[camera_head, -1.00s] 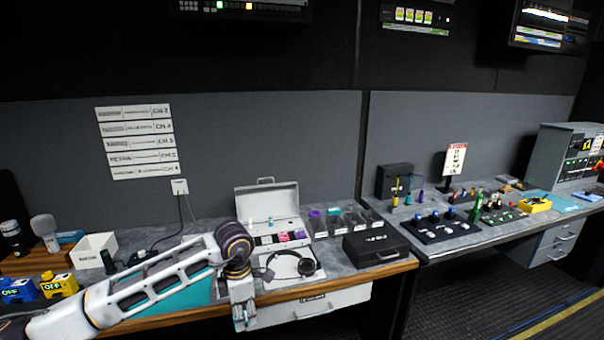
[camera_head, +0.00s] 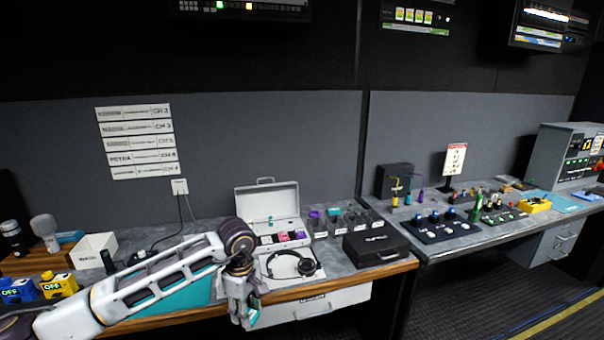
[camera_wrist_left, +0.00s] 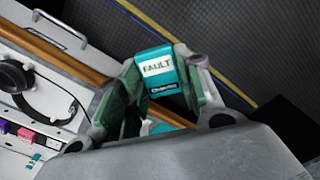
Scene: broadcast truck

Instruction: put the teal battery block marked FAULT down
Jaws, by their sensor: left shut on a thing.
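The teal battery block (camera_wrist_left: 158,78) carries a white label reading FAULT in the left wrist view. My left gripper (camera_wrist_left: 160,85) is shut on it, with one finger on each side. In the head view my left gripper (camera_head: 243,312) hangs in front of the desk's wooden front edge, with a bit of teal (camera_head: 254,306) showing at its fingers. The wrist view shows floor beyond the block. My right gripper is not in view.
The desk holds headphones (camera_head: 291,264), an open white case (camera_head: 268,208), a black case (camera_head: 376,246) and a white bin (camera_head: 93,250). A drawer front (camera_head: 312,304) lies below the edge. A teal mat (camera_head: 180,296) lies under my arm.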

